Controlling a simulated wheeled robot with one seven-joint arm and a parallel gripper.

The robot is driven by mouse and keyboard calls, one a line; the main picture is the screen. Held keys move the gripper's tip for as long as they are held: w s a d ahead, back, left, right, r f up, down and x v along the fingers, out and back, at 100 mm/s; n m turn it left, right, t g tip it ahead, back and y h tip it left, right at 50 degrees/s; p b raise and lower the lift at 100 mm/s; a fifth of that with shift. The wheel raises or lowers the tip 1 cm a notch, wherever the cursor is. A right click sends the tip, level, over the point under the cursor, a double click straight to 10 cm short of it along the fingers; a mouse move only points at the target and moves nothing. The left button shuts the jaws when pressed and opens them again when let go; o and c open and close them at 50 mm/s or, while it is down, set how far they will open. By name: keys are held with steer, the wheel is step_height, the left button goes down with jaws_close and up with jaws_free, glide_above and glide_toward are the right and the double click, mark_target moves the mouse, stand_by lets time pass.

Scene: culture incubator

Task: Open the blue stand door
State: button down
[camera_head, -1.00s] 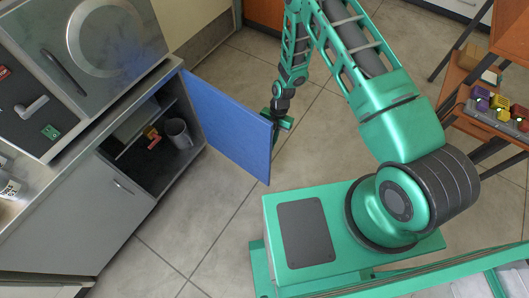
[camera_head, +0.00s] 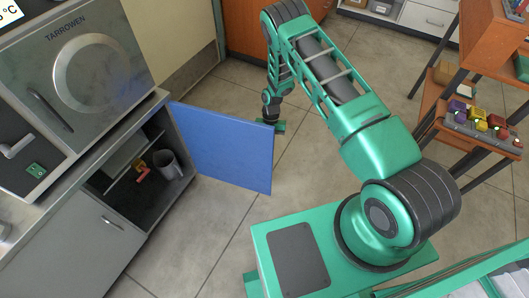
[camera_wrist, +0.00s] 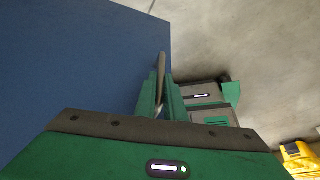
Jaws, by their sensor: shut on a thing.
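The blue stand door (camera_head: 222,150) stands wide open, swung out from the grey stand (camera_head: 75,235) under the incubator. Its flat blue face also fills the left of the wrist view (camera_wrist: 75,65). My gripper (camera_head: 277,126) is at the far side of the door near its free edge, partly hidden by the panel. In the wrist view the green fingers (camera_wrist: 160,95) are shut on the thin door handle (camera_wrist: 160,68), which rises between them beside the panel's edge. The stand's inside shows a grey mug (camera_head: 166,164) and a small red item (camera_head: 142,174).
The incubator (camera_head: 88,65) with a round window sits on the stand. An orange-brown shelf (camera_head: 445,105) with a rack of coloured blocks (camera_head: 478,124) stands at the right. The tiled floor (camera_head: 215,225) in front of the door is clear.

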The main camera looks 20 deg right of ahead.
steer(key=c, duration=1.8)
jaws_free()
steer(key=shift+a, duration=0.15)
steer(key=shift+c, duration=0.2)
steer(key=v, duration=1)
steer(key=shift+w+r, duration=0.2)
steer(key=shift+r, duration=0.15)
